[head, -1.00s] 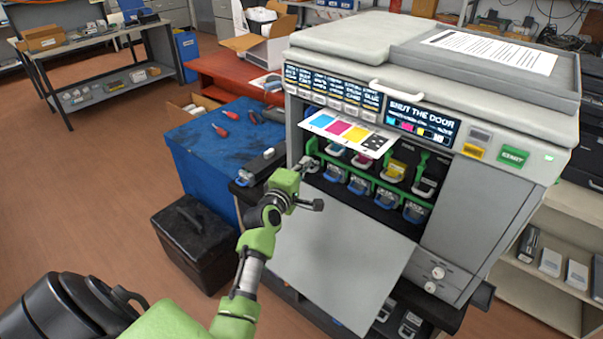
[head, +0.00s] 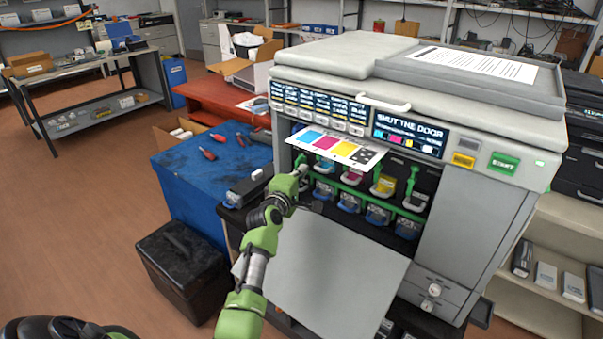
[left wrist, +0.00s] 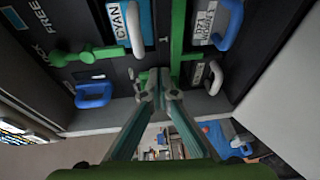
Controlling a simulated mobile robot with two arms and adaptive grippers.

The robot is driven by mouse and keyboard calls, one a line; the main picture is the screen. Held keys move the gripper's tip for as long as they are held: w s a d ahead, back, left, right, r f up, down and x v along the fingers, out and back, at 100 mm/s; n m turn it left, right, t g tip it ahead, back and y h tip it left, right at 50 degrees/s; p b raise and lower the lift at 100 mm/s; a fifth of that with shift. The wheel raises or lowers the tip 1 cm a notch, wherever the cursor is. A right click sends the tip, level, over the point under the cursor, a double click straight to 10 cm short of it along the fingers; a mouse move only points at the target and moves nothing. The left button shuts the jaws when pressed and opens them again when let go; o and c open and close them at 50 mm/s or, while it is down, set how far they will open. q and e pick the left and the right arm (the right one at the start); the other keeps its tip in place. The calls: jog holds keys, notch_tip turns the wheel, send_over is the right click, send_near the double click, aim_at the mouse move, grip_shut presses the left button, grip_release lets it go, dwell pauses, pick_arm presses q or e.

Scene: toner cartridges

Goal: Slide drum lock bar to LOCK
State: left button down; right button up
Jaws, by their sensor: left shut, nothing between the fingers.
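The copier (head: 470,215) stands with its front door (head: 325,265) folded down. Inside, a green lock bar (head: 350,190) runs across between the upper cartridges and the blue-handled lower units. My left gripper (head: 303,183) is at the left end of the opening. The left wrist view shows its shut, empty fingers (left wrist: 160,88) close to the green bar (left wrist: 178,45); I cannot tell whether they touch. That view also shows a green knobbed lever (left wrist: 88,55) beside FREE and LOCK lettering (left wrist: 42,28). The bar's exact position is unclear. My right gripper is not in view.
A colour test sheet (head: 335,146) juts out above the opening. The display (head: 410,134) reads "SHUT THE DOOR". A blue cart (head: 195,165) with red-handled tools stands to the left, beside a black box (head: 183,268). Open floor lies further left.

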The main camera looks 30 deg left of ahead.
pick_arm(q)
jog(key=shift+a, duration=0.1)
jog(key=s+p, duration=0.3)
jog(key=s, duration=0.4)
jog(key=shift+a, duration=0.4)
dwell(0.5)
